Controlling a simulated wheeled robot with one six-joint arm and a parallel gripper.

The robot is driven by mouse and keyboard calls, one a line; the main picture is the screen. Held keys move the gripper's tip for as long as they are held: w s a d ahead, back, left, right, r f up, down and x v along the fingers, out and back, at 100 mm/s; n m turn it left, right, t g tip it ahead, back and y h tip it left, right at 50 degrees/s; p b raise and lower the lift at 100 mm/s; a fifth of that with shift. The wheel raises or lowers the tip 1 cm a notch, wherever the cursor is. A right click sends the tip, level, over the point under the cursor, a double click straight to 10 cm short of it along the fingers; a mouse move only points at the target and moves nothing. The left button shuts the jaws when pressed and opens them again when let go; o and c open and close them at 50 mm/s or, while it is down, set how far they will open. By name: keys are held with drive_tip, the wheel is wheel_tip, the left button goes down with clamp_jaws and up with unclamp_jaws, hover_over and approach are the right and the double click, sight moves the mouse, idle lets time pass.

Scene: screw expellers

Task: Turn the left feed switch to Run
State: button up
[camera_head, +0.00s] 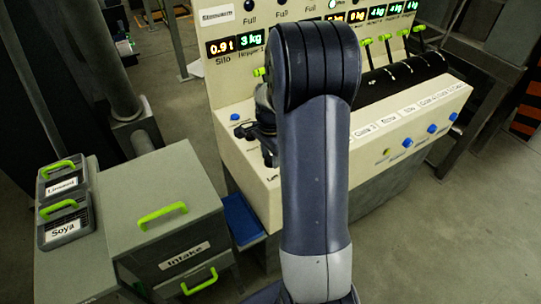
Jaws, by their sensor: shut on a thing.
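The cream control panel (222,62) stands in the middle of the camera_head view, with display readouts on its upright face and a sloping desk below. My gripper (268,152) is low over the left part of the desk, mostly hidden behind my own arm. Its fingers point down at the desk, just above a label (246,181) that is partly covered and begins with "Le". The gripper is shut on the left feed switch there. The switch itself is hidden by the gripper and arm, so its setting cannot be read.
A blue button (235,117) sits left of my gripper. Several blue knobs (407,142) line the front right, below green-handled levers (367,41). A grey Intake box (150,180) and Linseed (62,181) and Soya (64,226) containers stand left.

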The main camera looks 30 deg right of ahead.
idle(0.3)
drive_tip(key=o, duration=1)
wheel_tip(320, 180, up, 11)
drive_tip(key=shift+f+b, duration=0.1)
drive_tip(key=shift+b, duration=0.2)
drive_tip(key=shift+f, duration=0.1)
wheel_tip(320, 180, down, 11)
drive_tip(key=shift+r+p, duration=0.1)
drive_tip(key=shift+p, duration=0.25)
drive_tip(key=shift+r, duration=0.15)
